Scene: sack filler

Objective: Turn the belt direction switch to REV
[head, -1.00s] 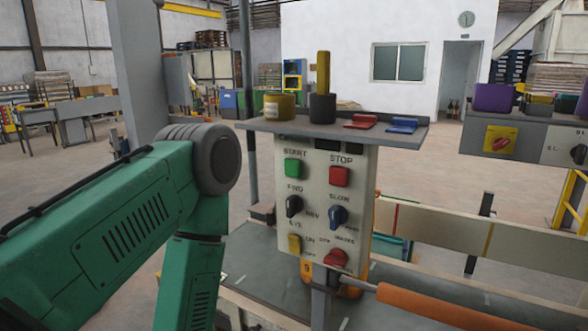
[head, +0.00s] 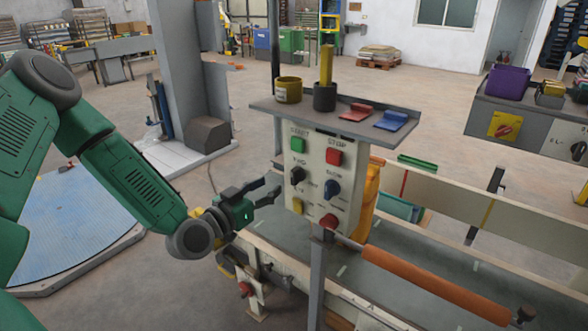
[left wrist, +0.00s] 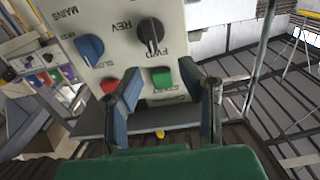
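The belt direction switch (head: 297,175) is a black knob on the cream control panel (head: 312,212), below the green START button (head: 298,144). In the left wrist view the picture is upside down; the black knob (left wrist: 150,36) sits between the FWD and REV labels. Its white mark appears on the FWD side. My left gripper (head: 269,189) is to the left of the panel, fingers toward it. In the left wrist view its two fingers (left wrist: 160,74) are apart with nothing between them, short of the knob. My right gripper is out of view.
The panel also has a red STOP button (head: 334,157), a blue knob (head: 332,189), a yellow switch (head: 297,205) and a red knob (head: 329,221). A shelf (head: 340,117) with cups and clips juts out above. An orange roller (head: 435,285) lies to the right.

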